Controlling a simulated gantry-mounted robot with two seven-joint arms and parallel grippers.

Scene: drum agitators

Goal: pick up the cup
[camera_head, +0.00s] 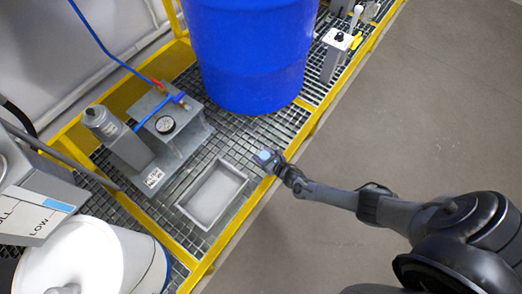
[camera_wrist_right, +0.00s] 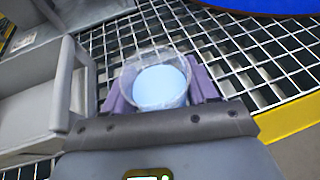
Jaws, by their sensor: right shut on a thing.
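The cup is a small clear cup with pale blue contents. In the right wrist view the cup (camera_wrist_right: 158,84) sits between the two purple fingers of my right gripper (camera_wrist_right: 160,92), which is shut on it. In the head view the cup (camera_head: 265,155) is a small pale blue spot at the tip of my right gripper (camera_head: 271,161), beside the grey tray near the platform's yellow edge. I cannot tell whether the cup rests on the grating or is held above it. My left gripper is not in view.
A grey rectangular tray (camera_head: 214,194) lies on the metal grating (camera_head: 233,147), left of the cup. A large blue drum (camera_head: 250,50) stands behind. A grey pump unit with a gauge (camera_head: 166,125) is at the left. A white drum (camera_head: 85,258) is at lower left. Open floor lies right.

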